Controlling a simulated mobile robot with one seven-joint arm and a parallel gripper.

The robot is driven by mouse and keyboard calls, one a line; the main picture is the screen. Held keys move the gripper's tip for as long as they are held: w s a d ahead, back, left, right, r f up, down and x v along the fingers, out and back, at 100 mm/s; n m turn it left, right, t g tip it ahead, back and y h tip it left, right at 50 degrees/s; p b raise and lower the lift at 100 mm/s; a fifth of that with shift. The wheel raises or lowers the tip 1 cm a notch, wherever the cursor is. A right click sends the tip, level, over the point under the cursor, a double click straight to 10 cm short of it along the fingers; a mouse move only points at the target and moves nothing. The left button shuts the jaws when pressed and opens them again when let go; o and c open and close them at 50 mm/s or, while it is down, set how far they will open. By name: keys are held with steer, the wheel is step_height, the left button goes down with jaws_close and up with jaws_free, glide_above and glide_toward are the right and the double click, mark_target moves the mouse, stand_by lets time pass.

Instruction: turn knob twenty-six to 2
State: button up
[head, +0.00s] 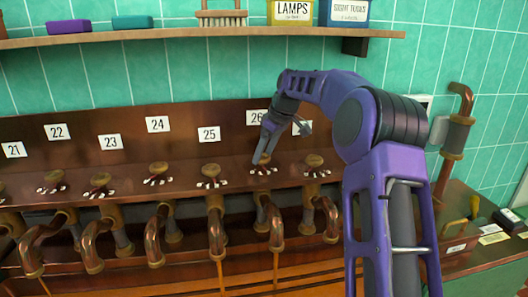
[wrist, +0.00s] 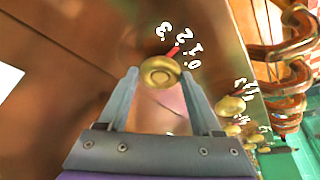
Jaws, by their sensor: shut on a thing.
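Knob twenty-six (head: 264,159) is a round brass knob on the sloping copper panel, below the "26" label (head: 256,117), which my arm partly covers. My gripper (head: 262,157) reaches down onto this knob from above. In the wrist view the knob (wrist: 160,73) sits between the two fingertips of my gripper (wrist: 159,74), which are shut on its sides. The numbers 0, 1, 2 and 3 curve around the knob. Its red pointer (wrist: 172,50) points toward the 2, as far as I can tell at this size.
Knob 25 (head: 211,170) stands to the left and another knob (head: 314,161) close to the right, its label partly hidden. Copper pipes (head: 217,228) hang below the panel. A wooden shelf (head: 180,32) with boxes and a brush runs above.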

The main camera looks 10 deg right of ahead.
steer(key=shift+n, duration=0.5)
steer(key=o, duration=1.4)
steer(key=shift+c, duration=0.2)
steer(key=v, duration=1.7)
steer(key=shift+w+d+r+g, duration=0.2)
steer(key=shift+w+r+g, duration=0.05)
steer(key=shift+g, duration=0.05)
steer(key=shift+a, duration=0.1)
